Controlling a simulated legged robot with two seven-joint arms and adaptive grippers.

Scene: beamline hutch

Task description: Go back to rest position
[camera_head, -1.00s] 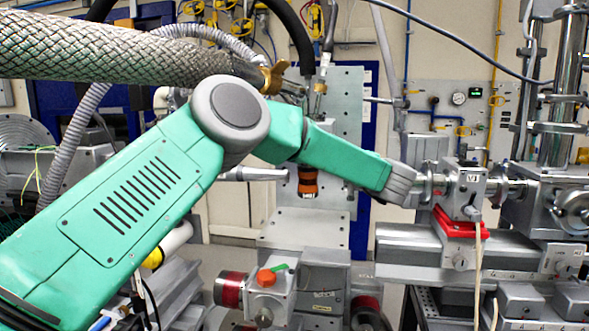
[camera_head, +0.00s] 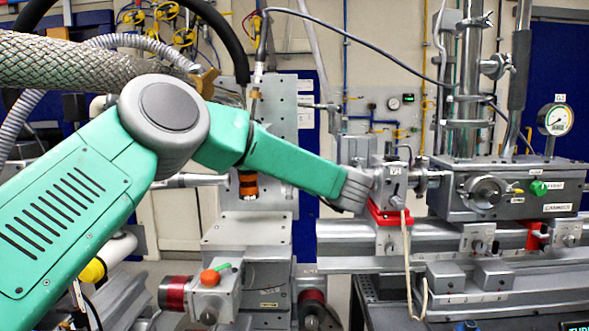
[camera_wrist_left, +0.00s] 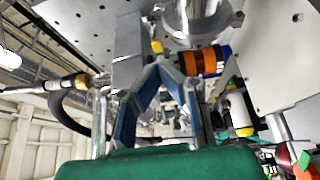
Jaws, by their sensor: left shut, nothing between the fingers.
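My left arm (camera_head: 80,200) comes in from the left in the head view, bends at a grey elbow and reaches right to a grey wrist end (camera_head: 350,190). That end overlaps the left side of a small grey valve box on a red mount (camera_head: 390,215); I cannot tell whether they touch. The fingers are not clear in the head view. In the left wrist view my left gripper (camera_wrist_left: 160,70) is shut, its blue-grey fingers converging with nothing between them. An orange-and-black cylinder (camera_wrist_left: 203,61) is close to the right of the fingers there. My right gripper is not in view.
A braided hose (camera_head: 90,62) crosses above my arm. The orange-and-black fitting also shows below the forearm (camera_head: 247,184). A grey chamber (camera_head: 510,190) with a pressure gauge (camera_head: 556,119) stands on a rail at right. An orange-knobbed valve (camera_head: 210,277) is low at centre.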

